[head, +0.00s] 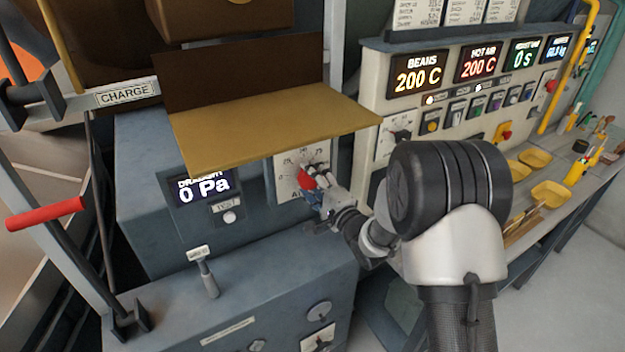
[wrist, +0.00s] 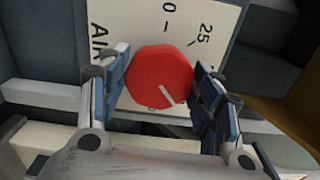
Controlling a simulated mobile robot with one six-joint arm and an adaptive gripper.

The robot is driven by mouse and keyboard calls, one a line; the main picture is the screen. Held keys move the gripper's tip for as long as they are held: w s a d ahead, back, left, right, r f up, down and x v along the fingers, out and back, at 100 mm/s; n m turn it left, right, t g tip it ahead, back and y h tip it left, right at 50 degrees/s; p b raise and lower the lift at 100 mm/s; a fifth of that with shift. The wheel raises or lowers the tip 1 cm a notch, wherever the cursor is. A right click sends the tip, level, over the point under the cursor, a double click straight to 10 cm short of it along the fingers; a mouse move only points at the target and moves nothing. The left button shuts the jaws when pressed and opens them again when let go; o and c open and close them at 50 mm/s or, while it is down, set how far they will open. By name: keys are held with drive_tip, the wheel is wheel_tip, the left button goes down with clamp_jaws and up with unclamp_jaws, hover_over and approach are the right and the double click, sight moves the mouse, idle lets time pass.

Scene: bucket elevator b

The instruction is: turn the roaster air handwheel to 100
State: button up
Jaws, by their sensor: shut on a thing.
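The roaster air handwheel is a red knob (head: 306,180) on a white dial plate (head: 285,186), under a yellow shelf in the head view. In the wrist view the red knob (wrist: 158,78) fills the middle, with a white pointer line toward the lower right. The marks 0 and 25 show on the dial plate (wrist: 205,15) above and right of the knob; the pointer faces away from both. The marks on its side are hidden. My gripper (head: 312,178) is shut on the knob, one finger on each side, as the wrist view (wrist: 162,90) shows.
The yellow shelf (head: 270,125) overhangs the dial closely. Left of it a draught display (head: 204,187) reads 0 Pa, with a small lever (head: 207,275) below. A red-handled charge lever (head: 45,213) stands at far left. The control panel (head: 460,95) and yellow trays (head: 550,193) are right.

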drive_tip(key=shift+r+m+p, duration=0.2)
drive_tip(key=shift+m+p, duration=0.85)
drive_tip(key=shift+m, duration=3.15)
drive_tip(key=o, duration=1.1)
drive_tip(key=shift+c, duration=0.2)
drive_tip(key=shift+f, duration=0.1)
drive_tip(key=v, duration=1.2)
drive_tip(key=shift+w+d, duration=0.1)
